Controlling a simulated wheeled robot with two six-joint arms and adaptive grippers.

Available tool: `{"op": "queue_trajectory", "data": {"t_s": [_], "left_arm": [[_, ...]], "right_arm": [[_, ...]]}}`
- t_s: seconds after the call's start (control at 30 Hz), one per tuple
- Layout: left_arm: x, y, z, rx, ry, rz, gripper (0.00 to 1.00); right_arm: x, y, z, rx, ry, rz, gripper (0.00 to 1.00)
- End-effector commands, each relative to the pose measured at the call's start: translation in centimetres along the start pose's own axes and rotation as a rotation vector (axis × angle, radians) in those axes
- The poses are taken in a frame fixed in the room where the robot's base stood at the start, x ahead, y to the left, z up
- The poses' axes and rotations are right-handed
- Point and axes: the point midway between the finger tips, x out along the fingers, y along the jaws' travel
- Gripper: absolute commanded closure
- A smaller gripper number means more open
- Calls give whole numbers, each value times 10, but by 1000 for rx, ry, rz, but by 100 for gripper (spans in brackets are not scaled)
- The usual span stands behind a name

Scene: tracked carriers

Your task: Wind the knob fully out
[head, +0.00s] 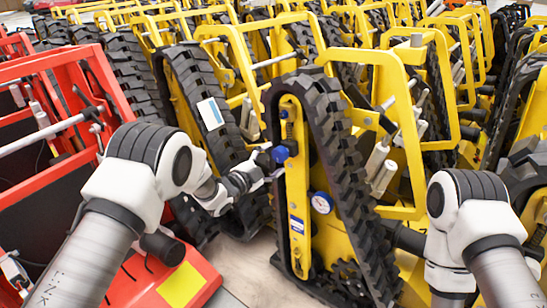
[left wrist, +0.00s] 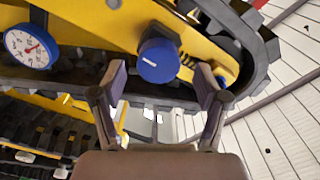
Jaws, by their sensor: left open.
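The blue knob (head: 280,154) sits on the yellow side plate of a tracked carrier (head: 297,190), inside its black track. In the left wrist view the knob (left wrist: 158,60) is a round blue cap with a small white mark, ahead of the fingertips. My left gripper (head: 264,164) is close to the knob from the left. In the left wrist view its two fingers (left wrist: 161,80) are spread, one toward each side of the knob, with nothing held. I cannot tell whether they touch it. My right arm shows at the right, but its gripper is not visible.
A dial gauge with a blue rim (head: 321,203) sits lower on the same plate. A red machine (head: 80,110) stands at the left. Rows of yellow tracked carriers (head: 400,60) fill the back. A little bare floor (head: 245,268) shows in front.

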Motion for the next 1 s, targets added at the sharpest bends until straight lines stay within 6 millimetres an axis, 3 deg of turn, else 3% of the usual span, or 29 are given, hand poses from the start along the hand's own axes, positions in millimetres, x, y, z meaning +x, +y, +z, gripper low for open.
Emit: {"op": "queue_trajectory", "data": {"t_s": [0.2, 0.47, 0.5, 0.67, 1.0], "left_arm": [[35, 2, 1, 0, 1, -1, 26], [40, 1, 1, -3, -3, 0, 26], [40, 1, 1, -3, -3, 1, 30], [40, 1, 1, -3, -3, 0, 86], [40, 0, 1, -20, -3, 0, 87]], "right_arm": [[9, 0, 0, 0, 0, 0, 45], [8, 0, 0, 0, 0, 0, 45], [8, 0, 0, 0, 0, 0, 45], [8, 0, 0, 0, 0, 0, 45], [7, 0, 0, 0, 0, 0, 45]]}}
